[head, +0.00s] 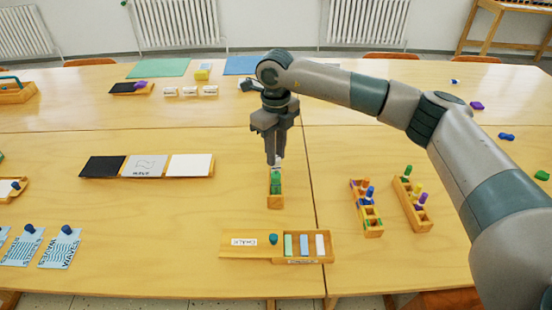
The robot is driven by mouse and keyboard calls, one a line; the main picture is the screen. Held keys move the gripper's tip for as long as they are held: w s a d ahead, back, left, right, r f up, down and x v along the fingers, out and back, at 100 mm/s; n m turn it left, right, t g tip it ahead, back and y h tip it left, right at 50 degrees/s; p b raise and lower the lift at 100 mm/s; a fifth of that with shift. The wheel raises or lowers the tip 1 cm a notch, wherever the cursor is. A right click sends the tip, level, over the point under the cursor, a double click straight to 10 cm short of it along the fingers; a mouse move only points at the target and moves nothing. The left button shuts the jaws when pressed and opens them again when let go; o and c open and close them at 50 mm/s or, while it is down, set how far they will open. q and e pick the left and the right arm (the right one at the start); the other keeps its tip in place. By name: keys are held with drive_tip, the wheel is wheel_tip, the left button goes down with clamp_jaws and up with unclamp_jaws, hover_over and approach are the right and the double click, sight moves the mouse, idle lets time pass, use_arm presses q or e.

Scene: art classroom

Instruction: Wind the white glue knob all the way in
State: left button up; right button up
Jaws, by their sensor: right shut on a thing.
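My right gripper (274,160) reaches down over a small wooden holder (275,202) in the middle of the table. Its fingers are close together on the white glue knob (279,161), of which only a small pale part shows beside the fingertips. Green pieces (275,183) stand in the holder just below the fingertips. The fingers hide most of the knob, so I cannot tell how far in it is wound. My left gripper is not in view.
A wooden chalk tray (235,254) lies in front of the holder. Two wooden racks with coloured pegs (373,229) (420,223) stand to the right. A panel of black, grey and white cards (147,176) lies left. Bare table surrounds the holder.

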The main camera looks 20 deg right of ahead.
drive_tip(key=shift+f+n, duration=0.1)
drive_tip(key=shift+n, duration=0.3)
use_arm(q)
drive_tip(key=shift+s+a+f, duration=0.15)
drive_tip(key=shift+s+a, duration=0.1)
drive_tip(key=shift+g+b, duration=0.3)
use_arm(e)
drive_tip(key=shift+n, duration=0.3)
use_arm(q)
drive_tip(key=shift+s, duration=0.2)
use_arm(e)
drive_tip(key=o, duration=1.5)
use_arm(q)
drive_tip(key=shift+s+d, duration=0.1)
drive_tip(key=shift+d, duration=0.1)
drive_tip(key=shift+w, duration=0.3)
